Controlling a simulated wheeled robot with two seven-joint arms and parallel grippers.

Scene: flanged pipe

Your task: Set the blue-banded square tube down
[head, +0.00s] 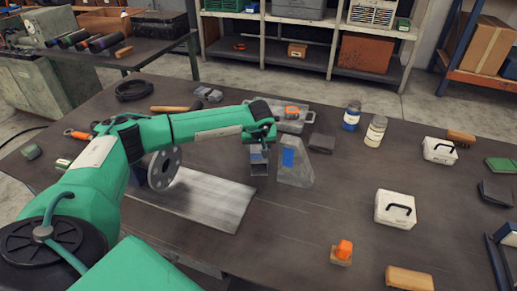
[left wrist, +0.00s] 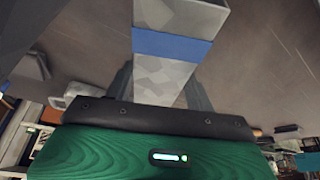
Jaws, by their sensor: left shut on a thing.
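The blue-banded square tube (head: 259,168) is grey metal with a blue band and hangs below my left gripper (head: 262,143) near the middle of the table. My left gripper is shut on it. In the left wrist view the tube (left wrist: 172,75) runs up from between the fingers, its blue band (left wrist: 172,46) clear of them. In the head view the gripper hides its upper part, and I cannot tell whether its lower end touches the table. My right gripper is not in view.
A grey angled piece with a blue patch (head: 294,170) stands close right of the tube. A flange disc (head: 164,168) stands left, by a bare metal plate (head: 215,204). Behind are a clear tray (head: 291,124) and two jars (head: 351,117).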

